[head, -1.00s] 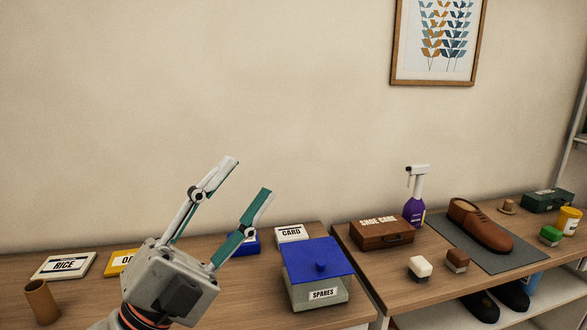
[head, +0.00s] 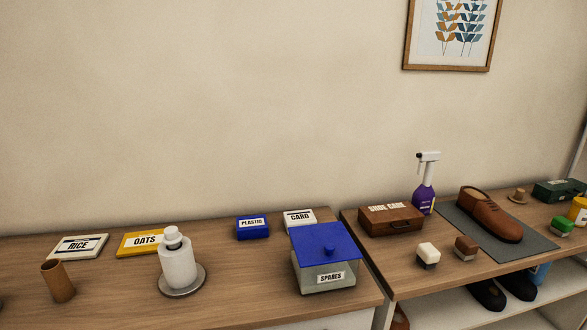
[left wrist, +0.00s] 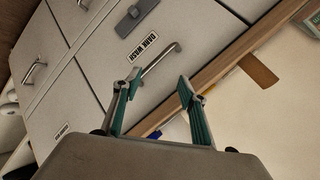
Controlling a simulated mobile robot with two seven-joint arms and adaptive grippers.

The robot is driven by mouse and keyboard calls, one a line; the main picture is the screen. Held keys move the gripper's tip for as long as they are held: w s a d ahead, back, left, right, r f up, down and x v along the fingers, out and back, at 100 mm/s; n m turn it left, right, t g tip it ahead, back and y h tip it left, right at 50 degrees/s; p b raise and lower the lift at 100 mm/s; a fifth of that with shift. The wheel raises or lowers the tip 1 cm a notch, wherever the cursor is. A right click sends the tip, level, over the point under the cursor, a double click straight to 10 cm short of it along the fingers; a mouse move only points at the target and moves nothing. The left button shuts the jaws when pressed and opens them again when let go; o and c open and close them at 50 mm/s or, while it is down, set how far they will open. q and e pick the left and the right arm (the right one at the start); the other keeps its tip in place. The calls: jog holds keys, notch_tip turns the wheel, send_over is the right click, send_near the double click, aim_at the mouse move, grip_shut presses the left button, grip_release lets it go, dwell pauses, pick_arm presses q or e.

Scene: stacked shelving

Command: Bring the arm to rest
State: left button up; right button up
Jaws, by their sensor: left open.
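My left gripper (left wrist: 160,86) shows only in the left wrist view. Its two teal-and-grey fingers are spread apart with nothing between them. Behind the fingers are pale cabinet fronts, one labelled DARK WASH (left wrist: 138,48), with a metal bar handle (left wrist: 160,64) near the fingertips. I cannot tell whether the fingers touch it. No arm shows in the head view. My right gripper is in neither view.
The left tabletop (head: 110,290) holds a white bottle (head: 178,265) on a round base, a brown cup (head: 58,281) and a blue-lidded SPARES box (head: 325,270). The right table holds a SHOE CARE box (head: 391,220), a spray bottle (head: 424,190) and a brown shoe (head: 490,215).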

pick_arm(q)
jog(key=s+a+f+g, duration=0.2)
jog(key=s+f, duration=0.2)
jog(key=s, duration=0.2)
jog(key=w+d+f+n+t+h, duration=0.1)
jog(key=d+f+h, duration=0.6)
jog(key=d+f, duration=0.7)
jog(key=shift+w+d+n+t, duration=0.35)
jog(key=shift+d+n+t, duration=0.55)
jog(key=shift+d+t, duration=0.3)
jog(key=shift+d, duration=0.1)
